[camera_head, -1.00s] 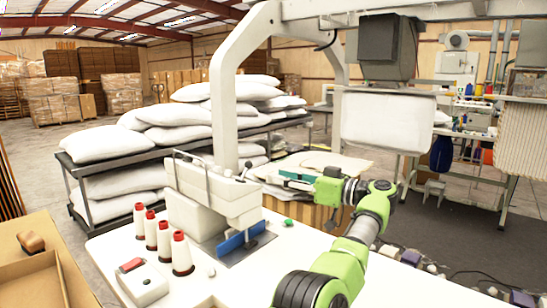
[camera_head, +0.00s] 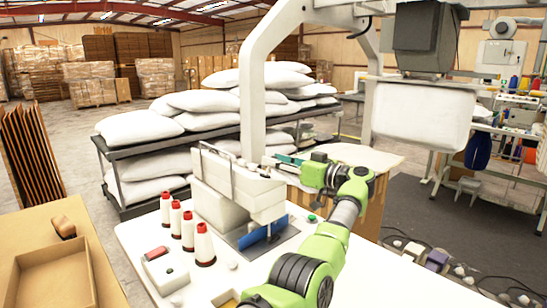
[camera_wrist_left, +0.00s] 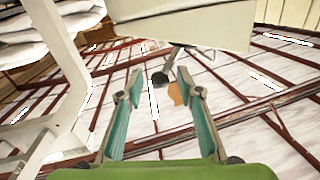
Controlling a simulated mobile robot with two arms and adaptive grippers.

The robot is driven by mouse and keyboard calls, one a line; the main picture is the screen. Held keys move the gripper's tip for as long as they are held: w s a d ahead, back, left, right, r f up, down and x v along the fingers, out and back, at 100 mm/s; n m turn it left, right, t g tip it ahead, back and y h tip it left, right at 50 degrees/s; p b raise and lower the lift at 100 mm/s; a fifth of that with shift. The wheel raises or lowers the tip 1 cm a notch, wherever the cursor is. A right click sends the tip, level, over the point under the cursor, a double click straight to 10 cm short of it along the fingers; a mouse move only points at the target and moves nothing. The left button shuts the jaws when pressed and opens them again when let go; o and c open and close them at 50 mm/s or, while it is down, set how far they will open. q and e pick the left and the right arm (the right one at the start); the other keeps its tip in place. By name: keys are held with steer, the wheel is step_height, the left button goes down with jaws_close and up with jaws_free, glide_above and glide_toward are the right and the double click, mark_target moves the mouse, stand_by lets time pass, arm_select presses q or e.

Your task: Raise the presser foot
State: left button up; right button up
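The white sewing machine (camera_head: 238,202) stands on the white table, with a blue piece (camera_head: 263,234) at its working end. A small dark knob (camera_head: 265,172) shows at the top right of the machine head. My left gripper (camera_head: 276,159) is beside this end, with its teal fingers pointing left towards the knob. In the left wrist view the fingers of my left gripper (camera_wrist_left: 162,88) are apart, and a dark round knob on a lever (camera_wrist_left: 160,78) shows between or just beyond the tips. I cannot tell whether they touch. The presser foot itself is not clearly visible. My right gripper is not in view.
A rack with white pillows (camera_head: 140,127) is at the back left. A cardboard tray (camera_head: 50,275) is at the lower left.

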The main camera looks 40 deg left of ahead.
arm_select(q)
steer(key=shift+a, duration=0.7)
